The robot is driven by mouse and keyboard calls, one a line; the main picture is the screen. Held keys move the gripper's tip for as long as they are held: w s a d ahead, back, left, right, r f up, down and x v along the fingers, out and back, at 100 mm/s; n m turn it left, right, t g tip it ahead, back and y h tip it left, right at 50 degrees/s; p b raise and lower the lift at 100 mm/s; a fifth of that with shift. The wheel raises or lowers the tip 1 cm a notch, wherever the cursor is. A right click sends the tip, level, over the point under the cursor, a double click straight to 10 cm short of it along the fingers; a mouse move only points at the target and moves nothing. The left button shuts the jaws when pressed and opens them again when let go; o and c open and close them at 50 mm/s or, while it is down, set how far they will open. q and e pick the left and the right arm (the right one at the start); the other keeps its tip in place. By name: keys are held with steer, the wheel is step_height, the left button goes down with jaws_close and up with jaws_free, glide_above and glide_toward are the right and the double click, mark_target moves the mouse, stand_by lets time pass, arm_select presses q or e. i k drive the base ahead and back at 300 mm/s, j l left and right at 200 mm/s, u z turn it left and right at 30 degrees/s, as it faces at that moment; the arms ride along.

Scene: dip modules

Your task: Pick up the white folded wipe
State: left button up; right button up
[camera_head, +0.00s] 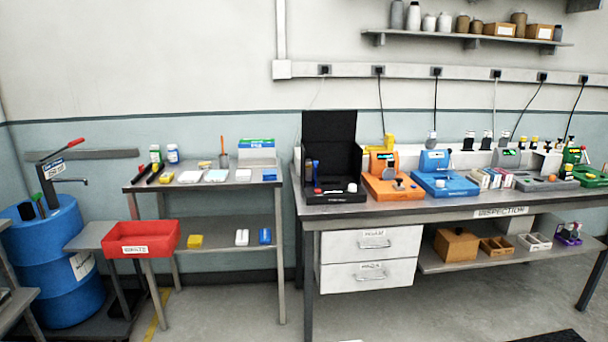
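Several flat pale pieces lie on the top of the small grey side table (272,182) at the left. One white folded piece (190,177) lies at the left, a pale bluish-white one (216,175) in the middle, and a white one (243,175) at the right. They are too small for me to tell which is the wipe. A white item (242,237) also lies on the lower shelf. Neither of my grippers is in view.
A red bin (142,239) stands at the table's front left, with a blue drum (62,262) beyond. The inspection bench (470,214) stands to the right, holding an open black case (331,150) and coloured devices. Grey floor shows in front.

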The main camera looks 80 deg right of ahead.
mark_target(242, 176)
steer(key=z, duration=2.35)
